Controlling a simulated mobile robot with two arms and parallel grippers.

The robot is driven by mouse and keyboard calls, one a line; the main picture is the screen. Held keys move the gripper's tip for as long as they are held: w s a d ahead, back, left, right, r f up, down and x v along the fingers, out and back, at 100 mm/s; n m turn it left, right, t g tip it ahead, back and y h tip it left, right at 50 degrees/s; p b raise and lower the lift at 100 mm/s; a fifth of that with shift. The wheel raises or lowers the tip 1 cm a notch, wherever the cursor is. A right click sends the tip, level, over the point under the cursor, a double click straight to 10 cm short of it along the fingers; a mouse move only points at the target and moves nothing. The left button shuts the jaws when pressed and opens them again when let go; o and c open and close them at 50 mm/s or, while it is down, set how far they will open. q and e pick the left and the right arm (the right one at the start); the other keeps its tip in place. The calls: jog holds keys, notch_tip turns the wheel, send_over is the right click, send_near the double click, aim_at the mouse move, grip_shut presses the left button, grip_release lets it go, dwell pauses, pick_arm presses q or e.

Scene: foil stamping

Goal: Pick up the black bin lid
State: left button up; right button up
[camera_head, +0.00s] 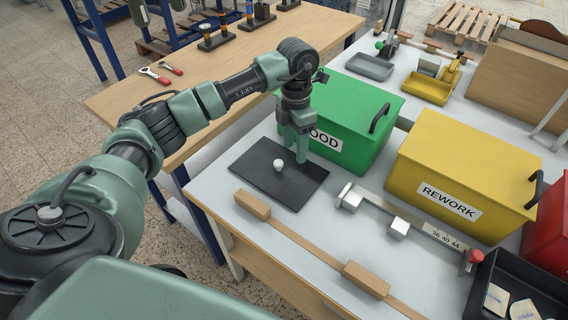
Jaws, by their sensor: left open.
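The black bin lid (278,188) lies flat on the light grey tabletop, left of the green bin. It is a dark rectangular plate with a round white knob (279,164) near its middle. My left gripper (295,153) is open and empty, pointing down over the far right part of the lid, just right of the knob in the picture. I cannot tell whether the fingertips touch the lid. My right gripper is not in view.
The green bin labelled "GOOD" (352,110) stands close beside the gripper. The yellow REWORK bin (455,170) is right of it. A wooden rail with blocks (310,252) and a metal gauge (400,210) lie in front. A black tray (520,275) sits lower right.

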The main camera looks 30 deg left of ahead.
aim_at(278, 162)
pick_arm(q)
jog(key=shift+n+g+y, duration=0.3)
jog(key=shift+y, duration=0.4)
jog(key=a, duration=0.2)
jog(key=a+r, duration=0.1)
jog(key=a, duration=0.1)
jog(key=shift+s+r, duration=0.1)
jog(key=shift+s, duration=0.05)
jog(key=f, duration=0.2)
jog(key=f+p, duration=0.1)
jog(key=f, duration=0.1)
jog(key=s+f+p, duration=0.1)
jog(key=f, duration=0.1)
jog(key=shift+f, duration=0.65)
grip_shut()
